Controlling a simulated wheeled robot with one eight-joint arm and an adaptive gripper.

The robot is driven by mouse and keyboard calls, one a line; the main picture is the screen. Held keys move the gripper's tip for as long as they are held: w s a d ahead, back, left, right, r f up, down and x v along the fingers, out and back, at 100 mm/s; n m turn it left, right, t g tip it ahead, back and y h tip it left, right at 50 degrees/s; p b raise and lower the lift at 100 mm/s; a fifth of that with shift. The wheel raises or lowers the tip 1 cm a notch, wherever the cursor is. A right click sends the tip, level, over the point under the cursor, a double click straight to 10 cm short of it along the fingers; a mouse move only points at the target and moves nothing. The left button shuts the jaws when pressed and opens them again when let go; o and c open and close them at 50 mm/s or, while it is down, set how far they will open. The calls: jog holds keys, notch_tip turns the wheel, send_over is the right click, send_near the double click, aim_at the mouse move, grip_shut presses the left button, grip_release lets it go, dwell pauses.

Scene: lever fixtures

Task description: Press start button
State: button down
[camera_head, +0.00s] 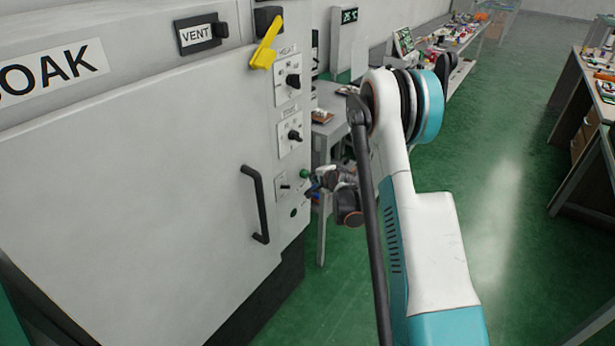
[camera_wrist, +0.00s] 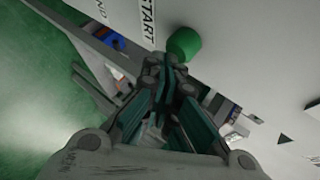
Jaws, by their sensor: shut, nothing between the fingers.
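The start button is a green round knob (camera_head: 304,174) low on the control panel at the right edge of the grey machine. In the wrist view the green button (camera_wrist: 184,43) stands out from a white panel beside a "START" label (camera_wrist: 148,18). My gripper (camera_head: 315,187) is right at the panel, just below and right of the button. In the wrist view my gripper (camera_wrist: 167,66) is shut and empty, its tips close to the button's lower edge. I cannot tell whether the tips touch the button.
The large grey door (camera_head: 130,190) has a black handle (camera_head: 257,204) left of the panel. Two black knobs (camera_head: 293,81) (camera_head: 294,135) and a yellow lever (camera_head: 265,45) are above the button. A grey table (camera_head: 330,128) stands behind my arm. Green floor is open at right.

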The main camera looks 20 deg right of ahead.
jog(key=shift+w+a, duration=0.25)
jog(key=shift+w, duration=0.15)
dwell(0.5)
jog(key=shift+s+d, duration=0.5)
jog(key=shift+s, duration=0.35)
jog(key=s, duration=0.1)
jog(key=s+d, duration=0.1)
jog(key=s, duration=0.1)
jog(key=s+d, duration=0.1)
jog(key=shift+s+d, duration=0.2)
jog(key=shift+d, duration=0.05)
dwell(0.3)
dwell(0.7)
